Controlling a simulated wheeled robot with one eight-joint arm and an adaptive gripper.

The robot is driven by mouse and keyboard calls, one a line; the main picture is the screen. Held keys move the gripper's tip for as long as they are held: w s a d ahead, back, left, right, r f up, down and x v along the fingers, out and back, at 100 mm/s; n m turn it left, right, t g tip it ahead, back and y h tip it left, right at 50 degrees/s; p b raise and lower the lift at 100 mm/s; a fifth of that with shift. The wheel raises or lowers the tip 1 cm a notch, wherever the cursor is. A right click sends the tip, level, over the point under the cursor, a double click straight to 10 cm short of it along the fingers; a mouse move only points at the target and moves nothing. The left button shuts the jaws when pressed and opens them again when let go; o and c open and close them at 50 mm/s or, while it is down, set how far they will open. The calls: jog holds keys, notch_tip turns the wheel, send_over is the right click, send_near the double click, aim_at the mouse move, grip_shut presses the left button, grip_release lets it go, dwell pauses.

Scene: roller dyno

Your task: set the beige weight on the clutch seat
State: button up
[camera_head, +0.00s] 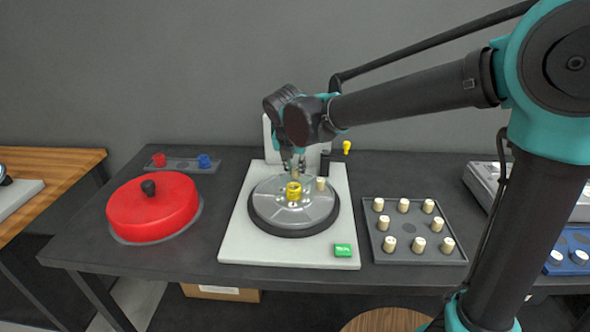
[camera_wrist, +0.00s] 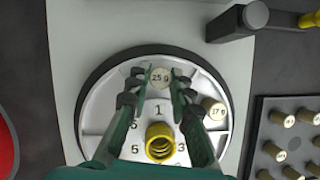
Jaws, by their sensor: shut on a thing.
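My gripper (camera_wrist: 160,80) is shut on a beige weight marked 25 g (camera_wrist: 160,76), held upright between the fingertips. In the head view my gripper (camera_head: 292,168) is over the back part of the grey round disc (camera_head: 265,208), behind the yellow hub (camera_head: 293,191). The disc (camera_wrist: 105,115) has numbered sectors; the held weight is at its far side, beyond the 1. I cannot tell whether it touches the disc. A second beige weight, marked 17 g (camera_wrist: 215,110), stands on the disc to the right; it also shows in the head view (camera_head: 321,184). No seat is labelled as the clutch seat.
A tray (camera_head: 408,254) with several beige weights lies right of the white base plate (camera_head: 240,235). A green button (camera_head: 342,250) is at the plate's front right. A red round cover (camera_head: 152,208) sits left. A dark post (camera_wrist: 252,18) stands at the back.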

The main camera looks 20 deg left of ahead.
jog(key=shift+f, duration=0.2)
jog(key=shift+f, duration=0.15)
jog(key=o, duration=0.9)
jog(key=v, duration=1.2)
